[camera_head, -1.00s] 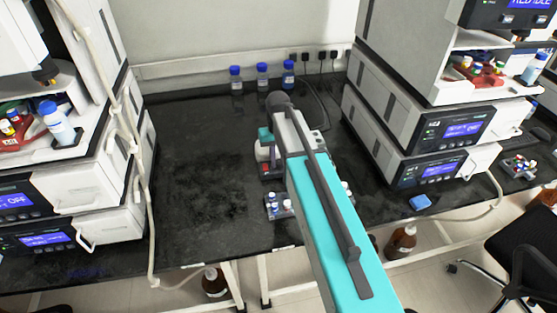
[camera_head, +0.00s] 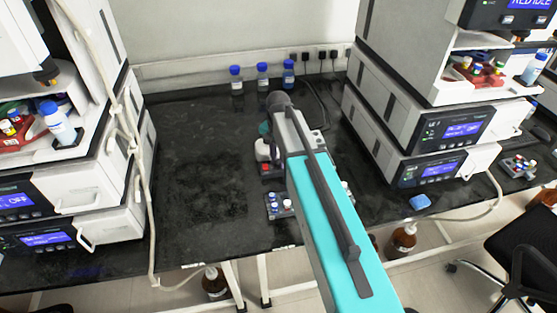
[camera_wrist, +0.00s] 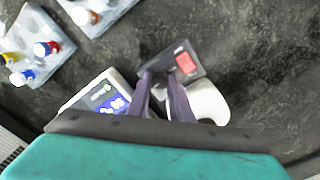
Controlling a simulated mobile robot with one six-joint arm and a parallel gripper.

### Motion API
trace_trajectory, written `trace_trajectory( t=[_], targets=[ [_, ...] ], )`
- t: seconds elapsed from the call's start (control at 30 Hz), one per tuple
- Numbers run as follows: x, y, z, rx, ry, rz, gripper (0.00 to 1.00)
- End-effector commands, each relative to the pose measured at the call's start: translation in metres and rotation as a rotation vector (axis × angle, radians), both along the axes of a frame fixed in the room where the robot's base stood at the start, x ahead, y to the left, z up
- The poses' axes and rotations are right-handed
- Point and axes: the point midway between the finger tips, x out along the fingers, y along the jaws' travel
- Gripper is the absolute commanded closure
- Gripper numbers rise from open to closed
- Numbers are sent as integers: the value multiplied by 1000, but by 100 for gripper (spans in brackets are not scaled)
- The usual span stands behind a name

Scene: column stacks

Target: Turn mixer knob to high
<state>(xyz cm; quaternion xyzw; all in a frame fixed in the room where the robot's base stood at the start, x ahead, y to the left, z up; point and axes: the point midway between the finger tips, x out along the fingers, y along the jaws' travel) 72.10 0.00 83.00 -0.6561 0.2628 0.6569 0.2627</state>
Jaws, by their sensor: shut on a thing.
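In the head view the mixer (camera_head: 265,167) stands on the black bench, partly hidden behind my arm. My gripper (camera_wrist: 163,76) reaches down over the mixer's dark panel, beside the red display. Its two dark fingers are shut on the mixer knob. The knob itself is mostly hidden between the fingertips, so its setting cannot be read.
A white device with a blue display (camera_wrist: 107,101) stands close left of the mixer. Racks of small capped vials (camera_wrist: 35,50) lie beyond. In the head view, several blue-capped bottles (camera_head: 262,76) stand by the wall. Instrument stacks flank the bench; its left middle is clear.

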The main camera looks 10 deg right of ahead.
Motion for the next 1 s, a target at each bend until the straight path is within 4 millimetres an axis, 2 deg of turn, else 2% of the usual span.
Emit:
trace_trajectory(
  t=[0.57,0.6,0.67,1.0],
  targets=[
    [1,0,1,-1,-4,-42,100],
    [1,0,1,-1,-4,-41,74],
    [1,0,1,-1,-4,-41,64],
    [0,0,1,0,-1,-40,62]
  ],
)
